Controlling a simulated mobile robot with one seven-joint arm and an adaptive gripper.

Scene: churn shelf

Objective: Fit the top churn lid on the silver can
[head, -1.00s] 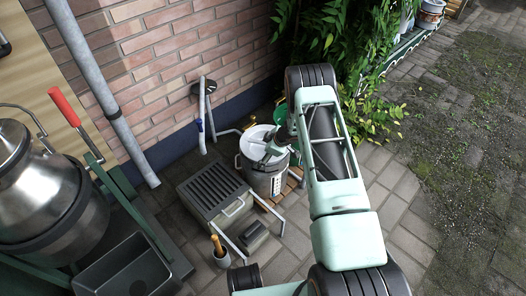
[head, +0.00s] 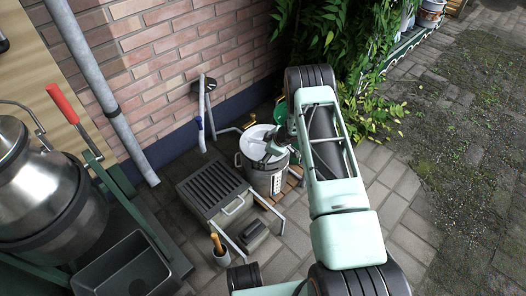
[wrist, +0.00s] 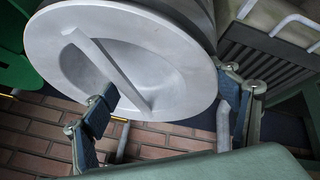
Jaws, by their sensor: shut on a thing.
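The churn lid (head: 256,138), a pale grey-white dished disc, is at the mouth of the silver can (head: 264,178) in the head view. In the wrist view the lid (wrist: 50,42) shows its broad rim, hollow middle and a straight bar handle across it. Part of the can's wall (wrist: 235,12) shows behind the lid. I cannot tell whether the lid rests on the can's rim or is just above it.
A grey slatted box (head: 212,190) stands close to the can's left. A green object (head: 280,110) is just behind the can. The brick wall (head: 180,60) and leafy plant (head: 345,60) bound the back. Open paving (head: 425,190) lies to the right.

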